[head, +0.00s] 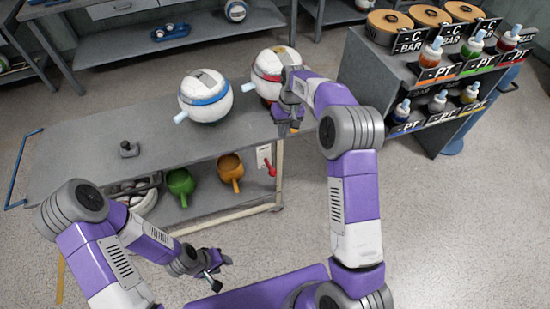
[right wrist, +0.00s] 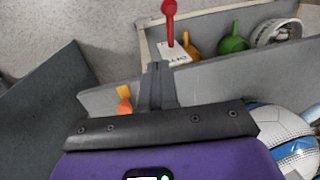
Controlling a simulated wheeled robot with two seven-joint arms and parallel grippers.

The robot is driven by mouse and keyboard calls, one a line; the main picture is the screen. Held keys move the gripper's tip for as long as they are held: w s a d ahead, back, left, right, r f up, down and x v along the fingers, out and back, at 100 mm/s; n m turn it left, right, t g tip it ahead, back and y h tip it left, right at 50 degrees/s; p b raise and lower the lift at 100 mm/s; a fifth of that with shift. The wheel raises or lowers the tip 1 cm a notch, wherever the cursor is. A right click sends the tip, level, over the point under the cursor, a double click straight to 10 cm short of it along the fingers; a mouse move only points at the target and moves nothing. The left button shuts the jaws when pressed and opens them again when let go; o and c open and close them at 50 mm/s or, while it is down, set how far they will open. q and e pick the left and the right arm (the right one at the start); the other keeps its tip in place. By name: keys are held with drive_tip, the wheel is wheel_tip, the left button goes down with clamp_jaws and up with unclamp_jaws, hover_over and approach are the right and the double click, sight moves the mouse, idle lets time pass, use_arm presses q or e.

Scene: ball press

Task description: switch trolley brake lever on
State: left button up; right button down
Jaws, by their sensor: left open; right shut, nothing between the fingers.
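The grey trolley (head: 85,152) stands in front of me. Its red brake lever (head: 271,168) sits on a white plate (head: 263,155) at the trolley's near right end. The lever slants down and right in the head view. In the right wrist view the lever (right wrist: 169,20) rises from the labelled plate (right wrist: 172,54), apart from my fingers. My right gripper (head: 293,124) is shut and empty at the trolley's right edge, above and right of the lever, beside the red-striped ball (head: 268,68). My left gripper (head: 220,274) is open and empty, low in front of the trolley.
A blue-striped ball (head: 205,95) stands on the trolley top. A green cup (head: 181,183) and an orange cup (head: 230,170) sit on its lower shelf. A rack of bottles (head: 425,90) stands to the right. Floor between trolley and rack is clear.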

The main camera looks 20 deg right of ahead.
drive_tip(key=b, duration=0.4)
hover_over(269, 166)
drive_tip(key=s+d, duration=0.2)
wheel_tip(269, 166, down, 12)
drive_tip(key=shift+f, duration=0.25)
drive_tip(key=shift+w, duration=0.1)
